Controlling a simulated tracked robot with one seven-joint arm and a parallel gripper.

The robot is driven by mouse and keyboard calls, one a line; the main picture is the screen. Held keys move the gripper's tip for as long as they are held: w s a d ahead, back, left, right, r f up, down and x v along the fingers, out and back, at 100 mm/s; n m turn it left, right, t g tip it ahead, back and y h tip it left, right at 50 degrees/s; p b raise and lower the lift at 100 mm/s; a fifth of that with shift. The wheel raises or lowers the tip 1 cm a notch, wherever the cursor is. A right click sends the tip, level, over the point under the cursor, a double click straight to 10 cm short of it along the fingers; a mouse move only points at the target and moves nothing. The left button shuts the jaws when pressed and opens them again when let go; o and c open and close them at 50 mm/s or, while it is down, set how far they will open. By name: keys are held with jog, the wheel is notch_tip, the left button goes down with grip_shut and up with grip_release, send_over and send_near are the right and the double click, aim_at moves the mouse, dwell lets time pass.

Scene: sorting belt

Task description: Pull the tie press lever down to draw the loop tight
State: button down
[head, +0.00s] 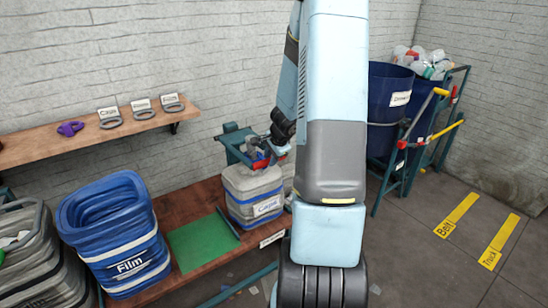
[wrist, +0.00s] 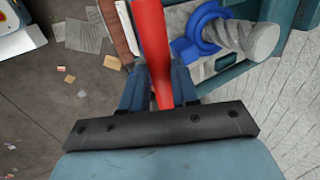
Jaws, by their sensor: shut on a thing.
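The tie press (head: 236,138), a teal frame, stands at the back of the wooden bench, over a grey sack (head: 252,186). My gripper (head: 274,150) is at the press; my arm hides part of this area. In the wrist view my gripper (wrist: 161,88) is shut on the red lever (wrist: 153,42), which runs between the fingers and out past the top edge. The blue loop (wrist: 204,30) is beside the lever, around the grey twisted sack neck (wrist: 250,38). I cannot tell how tight the loop is.
A green mat (head: 202,241) lies on the bench (head: 185,205), left of the sack. A blue Film sack (head: 116,232) stands further left. A wall shelf (head: 72,144) holds several rings. Blue bins (head: 388,98) stand at the right, behind my arm.

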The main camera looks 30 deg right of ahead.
jog(key=shift+s+f, duration=0.2)
jog(key=shift+s, duration=0.2)
jog(key=c, duration=1.2)
grip_release()
jog(key=shift+d, duration=0.1)
jog(key=o, duration=0.4)
jog(key=shift+r, duration=0.15)
jog(key=shift+c, duration=0.2)
jog(key=shift+w, duration=0.1)
jog(key=v, duration=1.3)
jog(key=shift+s+r, duration=0.2)
jog(key=shift+r, duration=0.1)
